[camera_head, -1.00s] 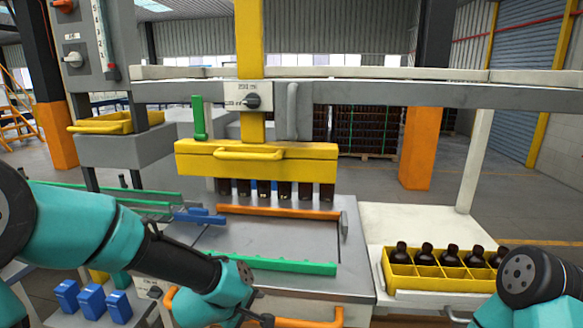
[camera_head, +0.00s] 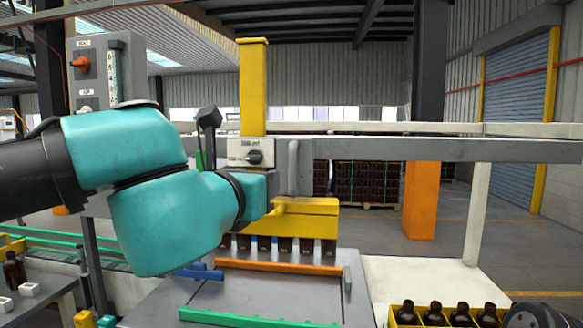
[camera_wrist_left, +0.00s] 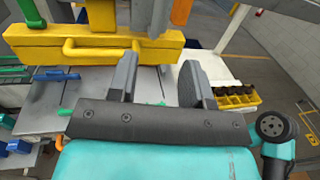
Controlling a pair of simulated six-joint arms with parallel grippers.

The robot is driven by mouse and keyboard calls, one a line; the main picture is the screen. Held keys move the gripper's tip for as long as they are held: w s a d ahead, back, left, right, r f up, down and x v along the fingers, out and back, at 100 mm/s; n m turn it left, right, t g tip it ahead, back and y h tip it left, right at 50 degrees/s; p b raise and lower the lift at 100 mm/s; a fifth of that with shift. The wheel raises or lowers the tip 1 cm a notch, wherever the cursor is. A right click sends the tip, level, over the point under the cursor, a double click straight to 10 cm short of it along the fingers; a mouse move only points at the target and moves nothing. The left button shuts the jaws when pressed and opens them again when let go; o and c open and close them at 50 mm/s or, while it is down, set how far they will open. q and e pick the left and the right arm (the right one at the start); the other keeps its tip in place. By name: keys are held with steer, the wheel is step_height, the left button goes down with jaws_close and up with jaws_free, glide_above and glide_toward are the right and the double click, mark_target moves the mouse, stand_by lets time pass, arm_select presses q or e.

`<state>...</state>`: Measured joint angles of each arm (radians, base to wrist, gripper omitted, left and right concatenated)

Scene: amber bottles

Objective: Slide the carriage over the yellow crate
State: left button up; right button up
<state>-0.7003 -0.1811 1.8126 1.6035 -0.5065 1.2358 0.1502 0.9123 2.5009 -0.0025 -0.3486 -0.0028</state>
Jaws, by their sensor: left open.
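The carriage hangs from the overhead rail, with a yellow column (camera_head: 253,88), a plate with a black knob (camera_head: 252,153), a grey upright handle (camera_head: 293,167) and a yellow head (camera_head: 310,218) above a row of dark bottles (camera_head: 306,244). My left gripper is open with nothing between its fingers (camera_wrist_left: 160,80); in the head view its wrist stands just left of the handle and hides part of the yellow head. The yellow crate (camera_head: 437,325), holding dark bottles in compartments, is at the lower right, partly cut off; it also shows in the wrist view (camera_wrist_left: 237,101). My right gripper is out of view.
The rail (camera_head: 400,149) runs right above the crate side. An orange bar (camera_head: 278,266) and a green bar (camera_head: 255,318) edge the grey table (camera_head: 260,290) below the carriage. A control panel (camera_head: 105,70) stands at the left. My right arm shows at the lower right corner.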

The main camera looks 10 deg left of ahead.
mark_target(291, 167)
arm_select(q)
steer(key=x, duration=1.7)
steer(key=shift+w, duration=0.25)
jaws_close()
